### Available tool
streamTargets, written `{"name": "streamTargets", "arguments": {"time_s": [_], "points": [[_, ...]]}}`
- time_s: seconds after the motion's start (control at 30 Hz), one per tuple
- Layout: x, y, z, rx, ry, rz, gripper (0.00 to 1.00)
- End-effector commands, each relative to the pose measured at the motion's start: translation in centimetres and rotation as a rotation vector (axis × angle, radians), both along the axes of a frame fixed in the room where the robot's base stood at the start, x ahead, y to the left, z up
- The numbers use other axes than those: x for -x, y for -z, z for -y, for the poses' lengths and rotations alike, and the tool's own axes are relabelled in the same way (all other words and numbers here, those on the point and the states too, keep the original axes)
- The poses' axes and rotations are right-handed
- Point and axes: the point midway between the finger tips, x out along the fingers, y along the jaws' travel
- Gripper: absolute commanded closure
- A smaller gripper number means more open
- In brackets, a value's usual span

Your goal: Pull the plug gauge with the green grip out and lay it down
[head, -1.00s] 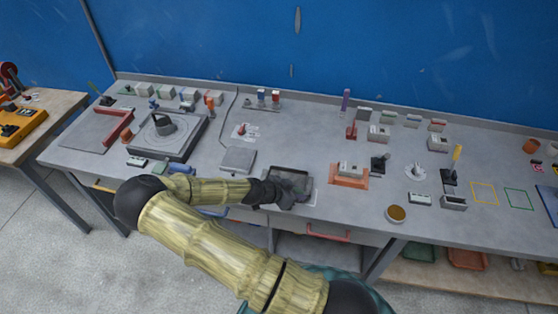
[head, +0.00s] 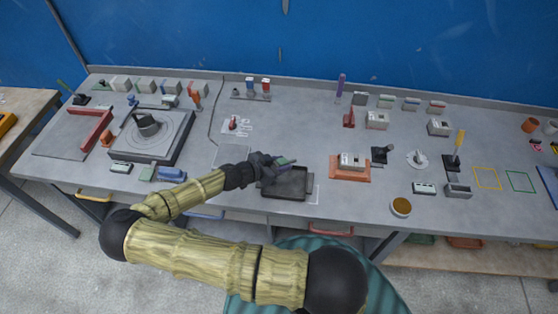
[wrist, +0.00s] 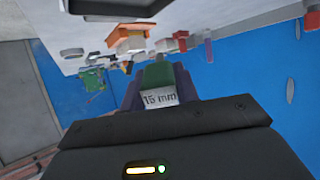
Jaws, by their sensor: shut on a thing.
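The plug gauge with the green grip (wrist: 158,77) is between the jaws of my gripper (head: 273,162). In the wrist view its green body and a white "15 mm" label show between the fingers. In the head view a small green patch (head: 283,161) shows at the fingertips. My gripper is shut on it above the back edge of a dark shallow tray (head: 287,186). The gauge looks clear of the tray, but its lower end cannot be made out.
An orange base with a pale block (head: 350,172) stands right of the tray. A round cup (head: 401,206) is near the front edge. A yellow outline (head: 487,179) and a green outline (head: 520,181) mark bare bench at right. A turntable plate (head: 150,135) is at left.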

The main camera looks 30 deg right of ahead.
Motion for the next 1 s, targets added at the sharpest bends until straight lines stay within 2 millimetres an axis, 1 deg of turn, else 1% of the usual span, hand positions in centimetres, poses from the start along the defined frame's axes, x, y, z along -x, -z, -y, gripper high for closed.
{"name": "streamTargets", "arguments": {"time_s": [0.17,0.37,1.0], "points": [[0.0,0.1,-0.1,-0.001,-0.002,0.0,1.0],[0.0,1.0,-0.1,-0.001,-0.003,-0.001,1.0],[0.1,7.1,0.3,0.0,0.004,-0.003,1.0]]}}
